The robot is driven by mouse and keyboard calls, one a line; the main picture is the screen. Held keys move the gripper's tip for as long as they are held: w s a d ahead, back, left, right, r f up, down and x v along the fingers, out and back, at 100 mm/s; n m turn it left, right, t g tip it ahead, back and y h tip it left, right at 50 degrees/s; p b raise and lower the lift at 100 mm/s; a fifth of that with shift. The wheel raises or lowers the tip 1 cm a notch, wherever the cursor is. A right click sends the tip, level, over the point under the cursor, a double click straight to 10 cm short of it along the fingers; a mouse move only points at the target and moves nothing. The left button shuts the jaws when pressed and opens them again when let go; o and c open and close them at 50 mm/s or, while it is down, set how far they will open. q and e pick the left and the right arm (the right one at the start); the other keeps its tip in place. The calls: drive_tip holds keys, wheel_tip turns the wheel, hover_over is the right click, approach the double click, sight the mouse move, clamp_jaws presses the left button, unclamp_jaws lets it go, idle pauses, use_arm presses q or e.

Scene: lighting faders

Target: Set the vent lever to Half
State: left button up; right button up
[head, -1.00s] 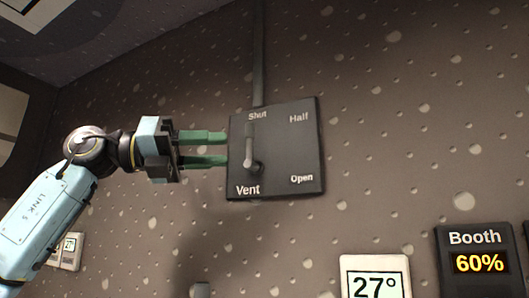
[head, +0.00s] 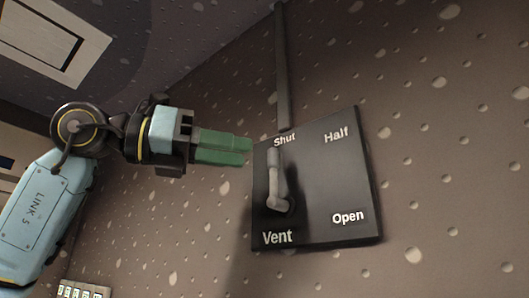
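The vent panel (head: 320,190) is a black plate on the speckled wall, marked Shut at top left, Half at top right, Open at lower right and Vent at lower left. Its grey lever (head: 275,175) points up from its pivot, with its tip just under Shut. My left gripper (head: 249,148) is left of the panel, level with the lever's upper part. Its green fingers lie together with no gap showing and hold nothing. The tips are near the panel's left edge, apart from the lever in the picture. My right gripper is not in view.
A dark conduit (head: 283,70) runs up the wall from the panel's top. A pale framed fixture (head: 55,35) is at upper left, and a small light-coloured panel (head: 82,290) is at the bottom left. The wall right of the panel is clear.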

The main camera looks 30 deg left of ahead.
sight(277, 179)
use_arm(q)
drive_tip(key=x, duration=0.5)
drive_tip(key=shift+w+d+p, duration=0.1)
drive_tip(key=shift+w+p, duration=0.1)
drive_tip(key=shift+p, duration=0.15)
clamp_jaws()
